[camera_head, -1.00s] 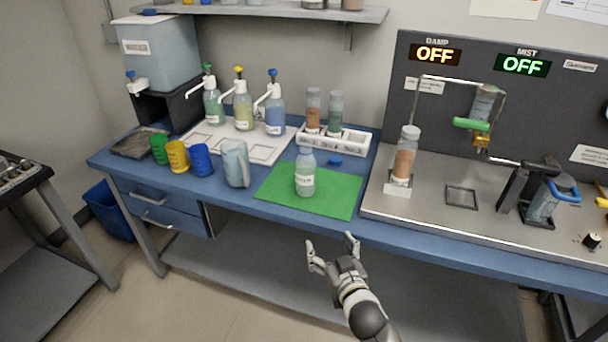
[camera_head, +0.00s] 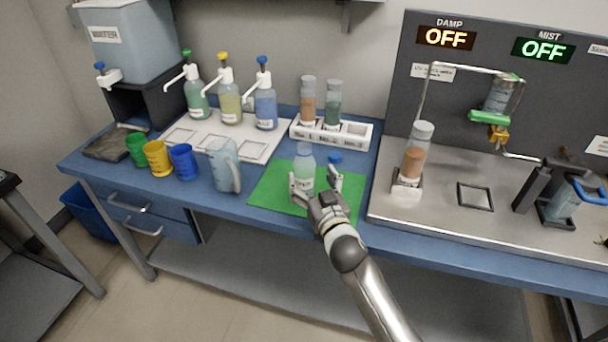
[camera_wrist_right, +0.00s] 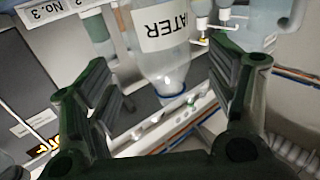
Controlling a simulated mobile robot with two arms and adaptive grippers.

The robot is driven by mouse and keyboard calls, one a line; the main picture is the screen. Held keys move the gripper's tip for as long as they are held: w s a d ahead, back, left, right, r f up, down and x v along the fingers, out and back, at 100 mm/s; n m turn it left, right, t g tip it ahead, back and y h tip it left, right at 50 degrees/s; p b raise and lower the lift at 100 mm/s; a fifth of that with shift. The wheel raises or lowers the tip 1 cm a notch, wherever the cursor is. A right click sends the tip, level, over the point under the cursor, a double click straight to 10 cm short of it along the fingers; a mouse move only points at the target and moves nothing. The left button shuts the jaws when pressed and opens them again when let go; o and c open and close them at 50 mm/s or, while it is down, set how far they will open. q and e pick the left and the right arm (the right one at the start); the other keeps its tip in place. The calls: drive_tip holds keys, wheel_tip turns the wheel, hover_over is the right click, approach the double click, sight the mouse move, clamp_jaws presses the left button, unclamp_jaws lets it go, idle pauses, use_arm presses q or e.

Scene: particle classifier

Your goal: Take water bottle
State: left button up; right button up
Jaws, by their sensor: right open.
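The water bottle (camera_head: 304,168) is a clear bottle with pale liquid, standing upright on the green mat (camera_head: 268,190). In the right wrist view the bottle (camera_wrist_right: 158,45) appears upside down, its label reading "ATER", between the two fingers. My right gripper (camera_head: 315,186) is open, with one finger near the bottle's left side and the other to its right. I cannot tell whether a finger touches it. In the right wrist view the right gripper (camera_wrist_right: 160,100) shows both dark fingers wide apart. A blue cap (camera_head: 335,158) lies behind the right finger. My left gripper is not in view.
A jug (camera_head: 222,165) and coloured cups stand left of the mat. Pump bottles stand on a white tray (camera_head: 258,152) behind. A white rack (camera_head: 352,134) holds two bottles at the back. A steel station (camera_head: 450,215) with a brown-filled bottle (camera_head: 415,155) is at the right.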

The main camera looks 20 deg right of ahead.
sight(308, 174)
drive_tip(key=w, duration=0.4)
drive_tip(key=shift+a, duration=0.15)
drive_tip(key=shift+w, duration=0.4)
drive_tip(key=shift+w+f, duration=0.1)
drive_tip(key=shift+w, duration=0.1)
drive_tip(key=shift+s, duration=0.1)
drive_tip(key=shift+c, duration=0.4)
drive_tip(key=c, duration=1)
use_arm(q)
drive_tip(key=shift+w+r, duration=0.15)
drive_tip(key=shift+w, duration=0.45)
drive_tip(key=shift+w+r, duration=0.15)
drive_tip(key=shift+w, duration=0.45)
use_arm(e)
drive_tip(key=shift+c, duration=0.3)
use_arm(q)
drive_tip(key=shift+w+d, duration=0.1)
use_arm(e)
drive_tip(key=shift+r, duration=0.2)
